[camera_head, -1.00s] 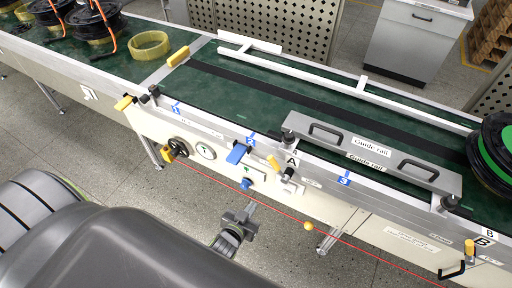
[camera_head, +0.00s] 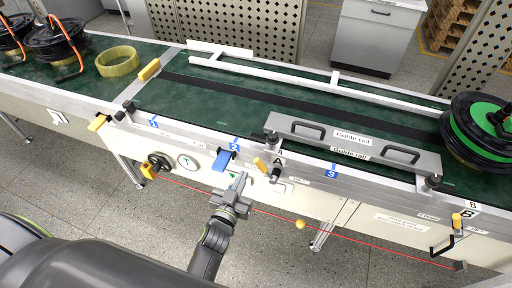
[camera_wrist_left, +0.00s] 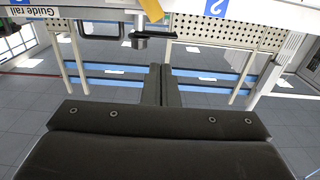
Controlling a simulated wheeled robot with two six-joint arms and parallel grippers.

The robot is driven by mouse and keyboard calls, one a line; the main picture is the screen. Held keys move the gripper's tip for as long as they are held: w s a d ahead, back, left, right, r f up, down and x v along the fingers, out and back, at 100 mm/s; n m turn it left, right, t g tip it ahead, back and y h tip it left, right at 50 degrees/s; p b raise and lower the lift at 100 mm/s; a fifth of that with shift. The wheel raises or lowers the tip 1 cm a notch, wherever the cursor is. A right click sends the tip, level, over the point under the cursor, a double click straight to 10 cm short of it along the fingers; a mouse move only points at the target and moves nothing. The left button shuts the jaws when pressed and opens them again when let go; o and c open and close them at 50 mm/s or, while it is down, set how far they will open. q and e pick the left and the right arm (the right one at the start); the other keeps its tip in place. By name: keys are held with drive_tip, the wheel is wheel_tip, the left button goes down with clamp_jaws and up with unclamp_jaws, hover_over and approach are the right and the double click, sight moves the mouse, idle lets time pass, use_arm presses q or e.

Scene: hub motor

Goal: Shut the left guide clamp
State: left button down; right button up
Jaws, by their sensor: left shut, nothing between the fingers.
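The left guide clamp, by the label A, has a yellow handle (camera_head: 262,164) and dark metal parts on the front face of the conveyor. The handle tilts toward the upper left. My left gripper (camera_head: 239,183) is shut and empty, just left of and below the clamp, apart from it in the head view. The guide rail (camera_head: 350,146) lies along the belt. In the left wrist view, upside down, the closed fingers (camera_wrist_left: 161,72) point toward the yellow handle (camera_wrist_left: 152,10) and a dark clamp part (camera_wrist_left: 150,35). My right gripper is not in view.
A red cord with a yellow ball (camera_head: 300,224) runs below the clamps. The right clamp's yellow handle (camera_head: 457,221) is by label B. A reel (camera_head: 480,130) stands on the belt. The floor in front is clear.

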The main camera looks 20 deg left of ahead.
use_arm(q)
drive_tip(key=b, duration=0.4)
approach(264, 136)
drive_tip(key=w, duration=0.2)
drive_tip(key=w+f, duration=0.1)
drive_tip(key=w, duration=0.1)
drive_tip(key=shift+a, duration=0.4)
drive_tip(key=shift+w+r+b, duration=0.2)
drive_tip(key=shift+w+b, duration=0.15)
drive_tip(key=shift+w, duration=0.25)
